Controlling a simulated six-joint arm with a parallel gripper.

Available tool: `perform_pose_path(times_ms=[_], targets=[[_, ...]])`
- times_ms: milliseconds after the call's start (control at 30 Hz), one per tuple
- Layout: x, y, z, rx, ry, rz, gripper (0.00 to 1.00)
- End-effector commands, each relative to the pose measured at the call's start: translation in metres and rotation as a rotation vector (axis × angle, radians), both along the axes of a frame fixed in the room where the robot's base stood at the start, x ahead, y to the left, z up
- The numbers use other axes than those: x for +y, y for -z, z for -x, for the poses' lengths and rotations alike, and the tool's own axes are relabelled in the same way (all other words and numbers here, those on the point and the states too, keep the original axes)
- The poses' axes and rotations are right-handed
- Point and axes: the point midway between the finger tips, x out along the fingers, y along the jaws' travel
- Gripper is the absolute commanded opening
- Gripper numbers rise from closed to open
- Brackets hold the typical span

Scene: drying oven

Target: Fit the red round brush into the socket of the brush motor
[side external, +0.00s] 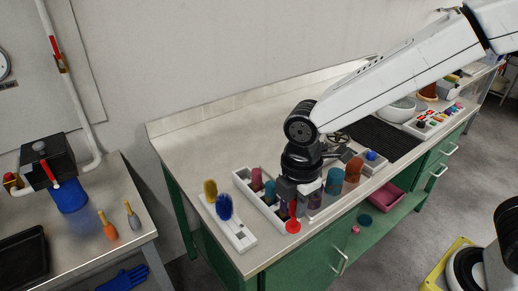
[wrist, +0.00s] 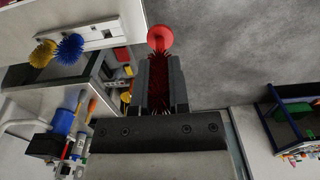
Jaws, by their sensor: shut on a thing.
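My gripper (side external: 290,203) is shut on the red round brush (side external: 293,226) and holds it at the front of the bench. In the wrist view the brush (wrist: 160,38) shows a bright red round end past the fingertips, with dark red bristles between the fingers (wrist: 160,85). A white block (side external: 239,239) stands left of my gripper, with a yellow brush (side external: 210,191) and a blue brush (side external: 224,207) upright on it and a small dark opening near its front end. I cannot tell for sure which thing is the brush motor; its socket is not clearly seen.
A white tray (side external: 240,181) with several coloured cylinders stands close behind and beside my gripper. The bench's front edge (side external: 265,268) is near, with the floor beyond. A separate table (side external: 130,190) at left holds a black device (side external: 50,160).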

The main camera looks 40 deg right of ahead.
Motion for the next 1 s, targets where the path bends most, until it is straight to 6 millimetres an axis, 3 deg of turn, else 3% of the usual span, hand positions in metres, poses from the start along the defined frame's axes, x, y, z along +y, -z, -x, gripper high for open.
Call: perform_pose_path(times_ms=[667,867,1000], targets=[[-0.001,0.0,-0.006,-0.001,0.008,-0.001,0.0],[-0.006,-0.001,-0.029,0.0,0.044,0.0,0.0],[-0.014,-0.001,-0.057,0.0,0.089,0.0,0.0]])
